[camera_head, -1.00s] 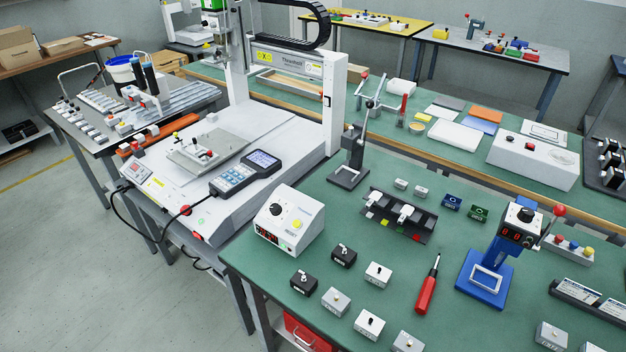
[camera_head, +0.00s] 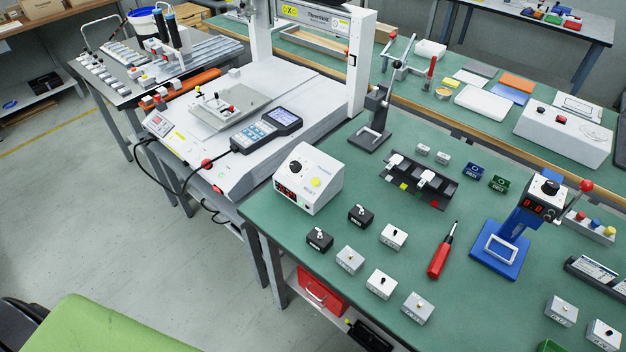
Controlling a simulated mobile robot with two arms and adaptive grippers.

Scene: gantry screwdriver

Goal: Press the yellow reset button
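The yellow reset button (camera_head: 316,182) is a small round cap on the front panel of a white control box (camera_head: 322,167). The box stands near the left edge of the green workbench. Its panel also carries a black knob, a red display, a small green light and a RESET label by the yellow button. Nothing covers the button. Neither of my grippers shows in this view.
The gantry machine (camera_head: 235,130) with a handheld keypad (camera_head: 267,131) stands left of the box. A black stand (camera_head: 375,120) is behind it. Several small switch blocks (camera_head: 361,215), a red screwdriver (camera_head: 442,252) and a blue press (camera_head: 500,248) lie to the right. A green surface (camera_head: 90,325) fills the lower left.

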